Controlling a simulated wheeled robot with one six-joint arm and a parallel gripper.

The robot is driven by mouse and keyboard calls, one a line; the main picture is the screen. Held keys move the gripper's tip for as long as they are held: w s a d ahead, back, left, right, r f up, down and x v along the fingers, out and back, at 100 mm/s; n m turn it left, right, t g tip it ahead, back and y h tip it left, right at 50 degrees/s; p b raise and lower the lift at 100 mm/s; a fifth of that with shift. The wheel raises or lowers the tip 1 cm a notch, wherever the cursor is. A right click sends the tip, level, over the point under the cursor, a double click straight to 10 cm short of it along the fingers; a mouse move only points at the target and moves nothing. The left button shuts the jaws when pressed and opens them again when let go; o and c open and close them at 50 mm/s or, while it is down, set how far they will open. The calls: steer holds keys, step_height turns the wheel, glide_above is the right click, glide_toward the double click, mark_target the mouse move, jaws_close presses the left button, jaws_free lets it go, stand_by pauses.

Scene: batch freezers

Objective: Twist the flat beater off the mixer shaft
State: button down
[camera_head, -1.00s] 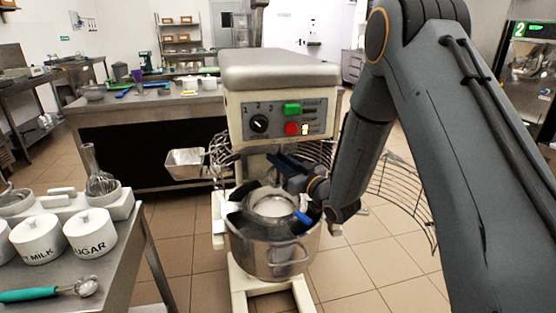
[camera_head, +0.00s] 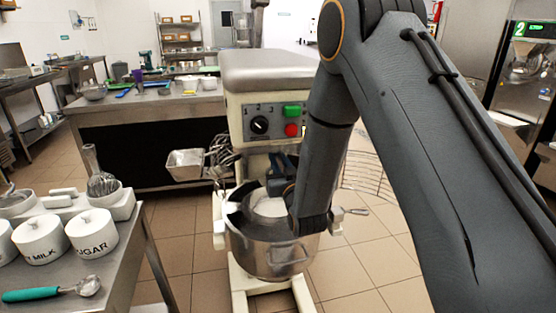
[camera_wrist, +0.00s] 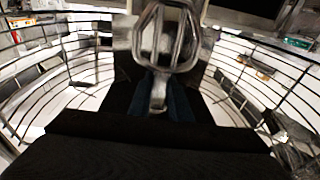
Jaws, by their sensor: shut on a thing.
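The mixer (camera_head: 268,75) stands in the middle of the head view, its steel bowl (camera_head: 262,258) below its head. My gripper (camera_head: 281,168) is between the mixer head and the bowl, partly hidden by my forearm. In the wrist view my gripper (camera_wrist: 160,105) is shut on the stem of the metal flat beater (camera_wrist: 165,38), whose looped frame with bars extends beyond the fingers. The mixer shaft is not clearly visible, and I cannot tell whether the beater is still joined to it. In the head view the beater is not clearly visible.
The wire guard (camera_wrist: 70,65) curves around my gripper on both sides in the wrist view. A steel chute (camera_head: 186,164) juts out at the mixer's left. A counter (camera_head: 60,247) with white jars and a scoop stands at the left. Tiled floor is open at the right.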

steer(key=m+h, duration=0.2)
steer(key=h, duration=0.2)
steer(key=shift+t, duration=0.4)
steer(key=shift+f, duration=0.1)
steer(key=shift+f+b, duration=1.15)
steer(key=shift+f, duration=0.45)
steer(key=shift+s+a, duration=0.1)
steer(key=shift+a, duration=0.05)
